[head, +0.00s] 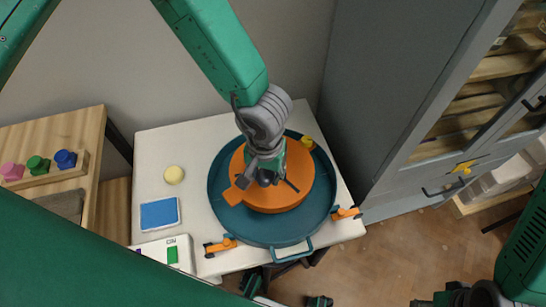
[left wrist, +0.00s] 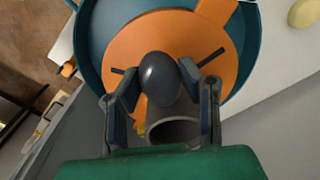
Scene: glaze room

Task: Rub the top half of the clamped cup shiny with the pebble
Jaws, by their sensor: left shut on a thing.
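My left gripper (head: 265,178) is over the orange disc (head: 318,180) in the head view. In the left wrist view its two fingers (left wrist: 162,92) are shut on a smooth, dark grey egg-shaped pebble (left wrist: 160,78). A grey round rim with a hollow inside, apparently the cup (left wrist: 174,131), shows just below the pebble between the fingers. I cannot tell whether pebble and cup touch. The cup's lower part and how it is clamped are hidden. My arm hides the cup in the head view.
The disc sits in a round teal basin (head: 222,208) on a white table (head: 150,145), with orange clamps (head: 221,245) at its edge. A pale yellow round piece (head: 173,174) and a blue pad (head: 160,214) lie left. A grey cabinet (head: 410,180) stands right.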

